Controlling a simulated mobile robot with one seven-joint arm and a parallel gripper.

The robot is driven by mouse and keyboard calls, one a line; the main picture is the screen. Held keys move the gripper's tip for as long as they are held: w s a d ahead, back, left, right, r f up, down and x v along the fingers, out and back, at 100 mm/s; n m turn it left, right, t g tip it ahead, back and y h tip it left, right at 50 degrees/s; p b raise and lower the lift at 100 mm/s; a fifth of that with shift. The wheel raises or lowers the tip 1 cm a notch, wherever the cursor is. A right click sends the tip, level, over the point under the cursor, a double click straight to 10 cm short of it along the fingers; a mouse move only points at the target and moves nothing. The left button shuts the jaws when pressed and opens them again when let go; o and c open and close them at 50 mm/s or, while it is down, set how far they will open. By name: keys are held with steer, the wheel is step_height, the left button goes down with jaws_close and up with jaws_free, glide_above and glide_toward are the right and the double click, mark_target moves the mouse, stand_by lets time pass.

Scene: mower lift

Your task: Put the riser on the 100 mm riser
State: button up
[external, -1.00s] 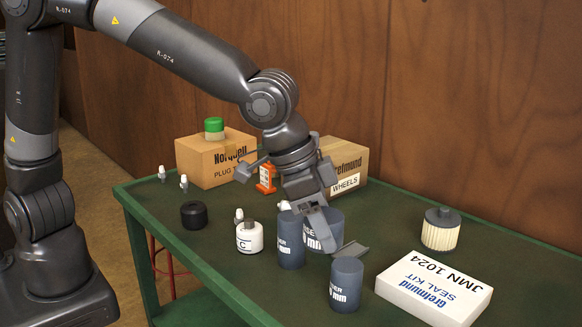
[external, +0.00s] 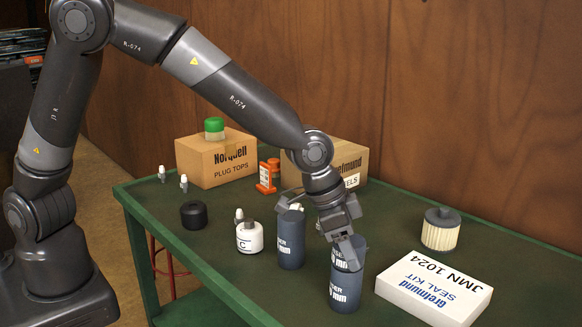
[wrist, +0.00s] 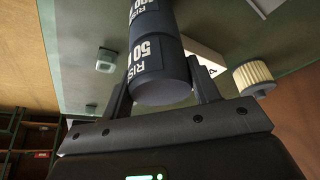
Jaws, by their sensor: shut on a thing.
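My gripper (external: 346,243) points down at the front of the bench and is shut on a dark blue riser (external: 338,258). In the wrist view, this riser (wrist: 157,62) reads 50 and sits between the two fingers (wrist: 160,92). Directly under it stands another dark blue riser, the 100 mm riser (external: 345,292). Its label also shows beyond the held one in the wrist view (wrist: 146,8). The two look lined up end to end and appear to meet, but I cannot be sure they touch. The fingers partly hide the held riser in the external view.
Cardboard boxes (external: 215,160) stand at the back.

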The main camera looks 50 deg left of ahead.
steer(key=shift+f, duration=0.15)
steer(key=o, duration=1.1)
steer(key=shift+c, duration=0.2)
steer(key=v, duration=1.2)
steer(key=s+a+r+n, duration=0.15)
steer(key=a+r, duration=0.25)
steer(key=a, duration=0.8)
steer(key=s+a+r+n, duration=0.1)
steer(key=a+r+n, duration=0.25)
steer(key=a, duration=0.85)
steer(key=s+a+n+t+y, duration=0.2)
steer(key=s+a+n+y, duration=0.1)
steer(key=s+a, duration=1)
steer(key=a+n, duration=0.1)
steer(key=a, duration=0.2)
steer(key=shift+s+a, duration=0.35)
